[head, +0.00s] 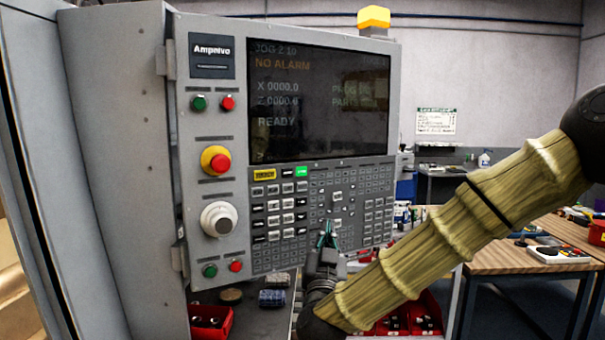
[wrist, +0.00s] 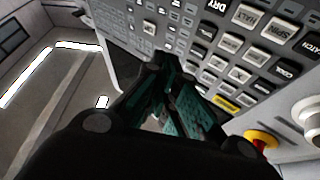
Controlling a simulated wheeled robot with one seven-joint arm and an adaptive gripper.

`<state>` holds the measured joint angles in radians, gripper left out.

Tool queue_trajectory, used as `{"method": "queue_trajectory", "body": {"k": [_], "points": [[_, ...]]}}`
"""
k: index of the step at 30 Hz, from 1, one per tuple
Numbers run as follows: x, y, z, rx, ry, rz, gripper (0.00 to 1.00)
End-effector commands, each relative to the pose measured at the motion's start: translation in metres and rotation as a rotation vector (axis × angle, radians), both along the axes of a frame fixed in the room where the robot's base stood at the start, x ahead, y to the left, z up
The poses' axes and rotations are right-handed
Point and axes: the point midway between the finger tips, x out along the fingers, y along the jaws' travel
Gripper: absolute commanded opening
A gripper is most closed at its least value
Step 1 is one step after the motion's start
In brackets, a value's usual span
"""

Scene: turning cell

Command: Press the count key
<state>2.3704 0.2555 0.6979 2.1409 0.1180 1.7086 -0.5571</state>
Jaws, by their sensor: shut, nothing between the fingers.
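The control panel (head: 210,135) is a grey cabinet face with a dark screen and a keypad (head: 287,205) of many small keys below it. My gripper (head: 327,232) is shut and empty, with its teal-lined fingertips up against or just in front of the lower middle keypad. I cannot tell whether it touches a key. In the wrist view my gripper (wrist: 180,95) covers part of the key rows (wrist: 240,50). Labels such as DRY show there, but I cannot make out a count key in either view.
A red emergency stop (head: 216,160), a grey dial (head: 219,219) and green and red buttons line the panel's left side. A shelf below holds red bins (head: 211,321) and small parts. A wooden bench (head: 505,257) stands at right.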

Motion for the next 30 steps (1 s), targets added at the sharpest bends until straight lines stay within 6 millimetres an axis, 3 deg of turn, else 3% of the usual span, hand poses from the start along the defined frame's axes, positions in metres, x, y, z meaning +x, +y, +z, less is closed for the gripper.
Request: {"method": "queue_trajectory", "body": {"k": [1,3,9,23,30], "points": [[-0.001,-0.001,0.028,0.007,-0.024,-0.011,0.0],[-0.004,-0.001,0.052,0.015,-0.054,-0.025,0.0],[-0.008,-0.002,0.086,0.03,-0.1,-0.049,0.0],[-0.008,-0.002,0.09,0.032,-0.106,-0.053,0.0],[0.006,0.006,0.091,0.031,-0.105,-0.053,0.0]]}}
